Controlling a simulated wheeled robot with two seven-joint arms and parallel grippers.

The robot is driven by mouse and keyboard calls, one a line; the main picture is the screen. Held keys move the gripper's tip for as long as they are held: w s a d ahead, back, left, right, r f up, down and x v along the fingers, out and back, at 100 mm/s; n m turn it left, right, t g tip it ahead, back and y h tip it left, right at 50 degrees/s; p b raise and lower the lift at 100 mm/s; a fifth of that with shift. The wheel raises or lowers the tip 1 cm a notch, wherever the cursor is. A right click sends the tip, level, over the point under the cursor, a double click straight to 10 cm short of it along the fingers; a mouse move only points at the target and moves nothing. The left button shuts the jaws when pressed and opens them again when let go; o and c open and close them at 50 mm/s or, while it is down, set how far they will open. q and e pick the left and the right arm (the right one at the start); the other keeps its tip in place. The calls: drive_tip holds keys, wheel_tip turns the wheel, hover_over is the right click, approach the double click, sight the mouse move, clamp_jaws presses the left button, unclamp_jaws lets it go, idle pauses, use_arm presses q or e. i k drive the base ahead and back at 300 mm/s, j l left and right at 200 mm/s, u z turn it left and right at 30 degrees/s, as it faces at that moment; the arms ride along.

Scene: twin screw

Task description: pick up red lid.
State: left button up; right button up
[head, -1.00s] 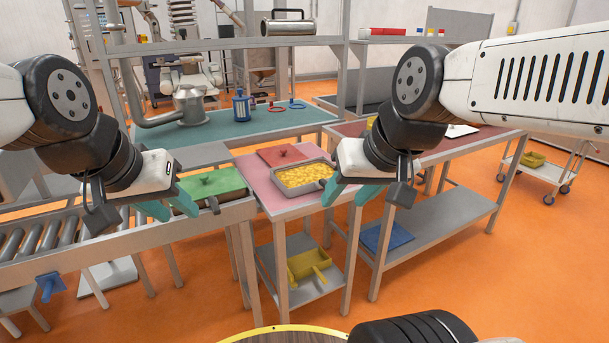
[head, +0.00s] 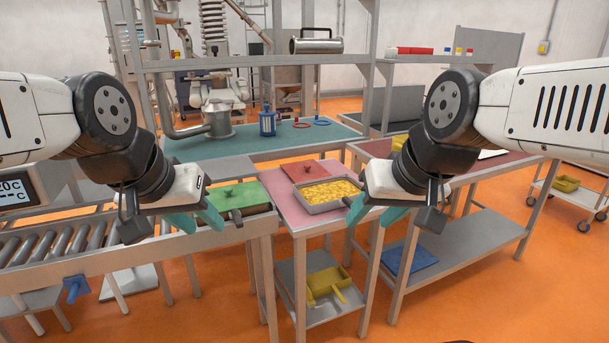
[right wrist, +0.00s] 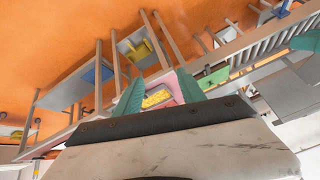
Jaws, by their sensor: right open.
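The red lid (head: 304,170), flat with a small knob, lies on the pink-topped table (head: 290,212), behind a grey tray of yellow pieces (head: 328,193). My left gripper (head: 199,219) is open and empty, in front of a green lid (head: 237,196) and left of the red lid. My right gripper (head: 375,213) is open and empty, right of the tray and nearer to me than the red lid. In the right wrist view its teal fingers (right wrist: 159,92) stand apart with the tray far off between them. I cannot make out the red lid clearly there.
A roller conveyor (head: 90,240) runs at the left. A yellow container (head: 325,283) sits on the pink table's lower shelf. Orange floor is free in front of the tables.

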sight(307, 170)
drive_tip(key=i+l, duration=0.15)
drive_tip(key=i, duration=0.45)
drive_tip(key=i+l, duration=0.1)
drive_tip(key=i, duration=0.45)
drive_tip(key=u, duration=0.4)
drive_tip(key=i+l+u, duration=0.1)
drive_tip(key=u, duration=0.35)
drive_tip(key=i+u, duration=0.1)
drive_tip(key=u, duration=0.3)
